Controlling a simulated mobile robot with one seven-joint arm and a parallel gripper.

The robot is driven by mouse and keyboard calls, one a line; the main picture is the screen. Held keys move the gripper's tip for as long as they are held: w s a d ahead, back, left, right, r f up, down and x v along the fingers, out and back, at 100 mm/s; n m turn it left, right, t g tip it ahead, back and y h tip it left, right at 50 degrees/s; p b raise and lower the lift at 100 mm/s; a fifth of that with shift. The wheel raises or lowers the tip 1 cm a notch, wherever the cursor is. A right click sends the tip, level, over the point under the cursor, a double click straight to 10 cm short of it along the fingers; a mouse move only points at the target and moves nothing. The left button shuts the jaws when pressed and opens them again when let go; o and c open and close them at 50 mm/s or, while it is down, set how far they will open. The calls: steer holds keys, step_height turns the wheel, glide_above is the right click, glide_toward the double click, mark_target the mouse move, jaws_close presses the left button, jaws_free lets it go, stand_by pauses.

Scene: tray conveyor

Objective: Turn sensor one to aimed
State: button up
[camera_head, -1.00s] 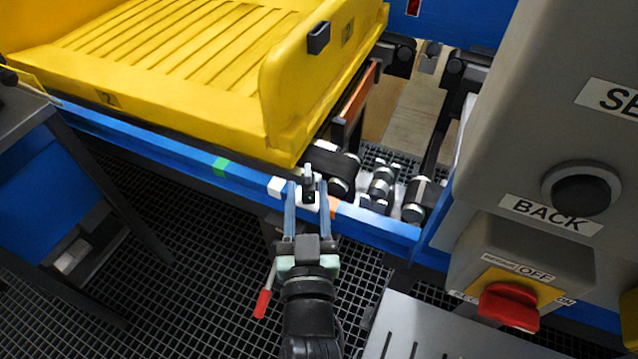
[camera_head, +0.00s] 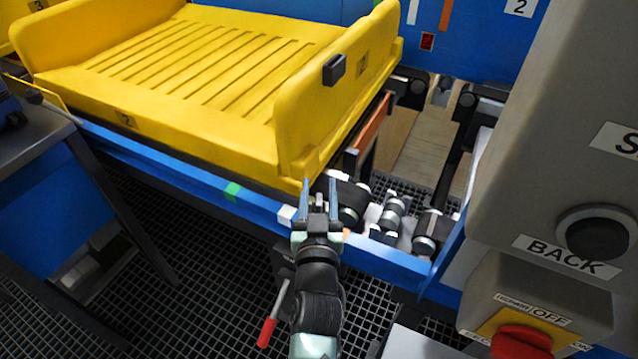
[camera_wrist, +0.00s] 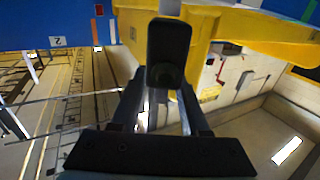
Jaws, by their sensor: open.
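My gripper (camera_head: 319,191) is open over the blue conveyor rail, beside the near corner of yellow tray 2 (camera_head: 240,75). A small dark sensor, apparently sensor one (camera_head: 319,204), shows between its fingers and is mostly hidden by the gripper in the head view. In the wrist view a black rounded sensor head with a dark round lens (camera_wrist: 168,50) stands in front of the two fingers, seemingly between them. I cannot tell whether the fingers touch it. A white mark (camera_head: 287,214) is on the rail left of the gripper, and an orange mark (camera_head: 346,233) is to its right.
The grey control box with a BACK button (camera_head: 597,236) and a red OFF switch (camera_head: 520,342) stands at the right. Conveyor rollers (camera_head: 393,212) lie right of the gripper. A red-handled lever (camera_head: 267,332) hangs below the rail. A green mark (camera_head: 232,191) is farther left.

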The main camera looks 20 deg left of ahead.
steer(key=shift+w+a, duration=0.15)
steer(key=shift+w, duration=0.45)
jaws_close()
